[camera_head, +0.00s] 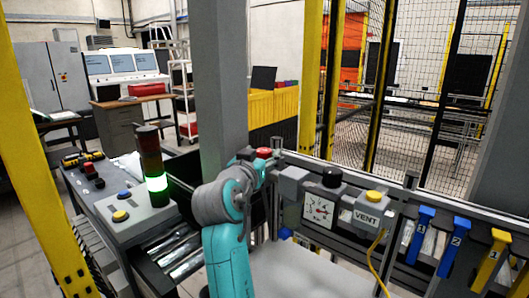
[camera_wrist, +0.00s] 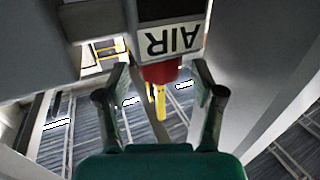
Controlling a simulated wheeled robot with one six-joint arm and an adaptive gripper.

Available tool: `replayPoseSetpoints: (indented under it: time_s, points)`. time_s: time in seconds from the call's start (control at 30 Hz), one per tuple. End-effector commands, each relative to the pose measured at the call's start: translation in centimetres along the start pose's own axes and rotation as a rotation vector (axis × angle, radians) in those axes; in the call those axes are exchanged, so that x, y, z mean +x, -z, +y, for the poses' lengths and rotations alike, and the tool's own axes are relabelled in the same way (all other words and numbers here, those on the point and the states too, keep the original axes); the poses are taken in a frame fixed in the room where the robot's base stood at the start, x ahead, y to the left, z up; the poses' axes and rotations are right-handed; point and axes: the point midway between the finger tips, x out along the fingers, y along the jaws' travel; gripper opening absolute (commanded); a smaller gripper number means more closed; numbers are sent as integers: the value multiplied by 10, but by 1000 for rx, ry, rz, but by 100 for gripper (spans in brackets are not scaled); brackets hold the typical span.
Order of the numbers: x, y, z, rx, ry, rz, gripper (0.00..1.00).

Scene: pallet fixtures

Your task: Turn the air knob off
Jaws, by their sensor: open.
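The air knob (camera_wrist: 160,73) is red and sits at the edge of a block with a white AIR label (camera_wrist: 170,41), which reads upside down in the wrist view. My gripper (camera_wrist: 161,70) is open, with one finger on each side of the knob. Gaps show between the fingers and the knob, and I see no contact. In the head view the red knob (camera_head: 264,152) is at the top of the rail, just beyond the end of my teal arm. My arm hides most of the AIR block there, and the fingers cannot be made out.
Right of the knob on the rail are a pressure gauge (camera_head: 319,211), a VENT box (camera_head: 367,214) with a yellow button, and blue and yellow tagged handles (camera_head: 419,235). A grey post (camera_head: 220,90) stands close behind my arm. A lit signal tower (camera_head: 153,170) stands left.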

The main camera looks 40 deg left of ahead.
Motion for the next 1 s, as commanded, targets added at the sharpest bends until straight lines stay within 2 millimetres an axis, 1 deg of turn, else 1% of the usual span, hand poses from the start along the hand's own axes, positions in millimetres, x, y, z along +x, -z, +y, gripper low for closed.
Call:
replayPoseSetpoints:
  time_s: [0.03, 0.1, 0.2, 0.53, 0.57, 0.6, 0.67, 0.7, 0.77, 0.8, 1.0]
  points:
    - [6, 0, 0, -1, 0, -1, 67]
    - [13, 0, 0, 0, 0, 0, 67]
    - [18, 0, 0, 1, -1, 0, 67]
    - [21, 0, 0, 0, 0, 0, 67]
    - [21, 0, 0, 0, 0, 0, 60]
    - [21, 0, 0, 0, 0, 0, 50]
    - [21, 0, 0, 0, 0, 0, 35]
    - [21, 0, 0, 0, 0, 0, 25]
    - [21, 0, 0, 0, 0, 0, 10]
    - [21, 0, 0, 0, 0, 0, 6]
    - [21, 0, 0, -2, -21, -3, 6]
